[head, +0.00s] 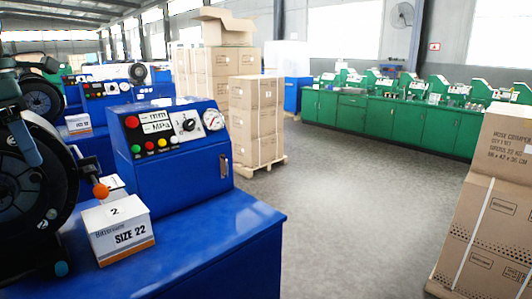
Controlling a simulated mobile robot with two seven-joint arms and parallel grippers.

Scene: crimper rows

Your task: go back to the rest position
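A blue-grey part (25,143) at the left edge, in front of the black round crimper head (35,185), may be my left gripper. It blends with the dark machine, and I cannot make out its fingers or anything held. My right gripper is not in view.
A white box marked SIZE 22 (119,231) stands on the blue bench (215,248), beside a lever with an orange knob (100,191). A blue control box (180,165) stands behind it. Cartons (257,108) stand on a pallet; strapped cartons (495,195) stand at right. Grey floor (345,200) between is clear.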

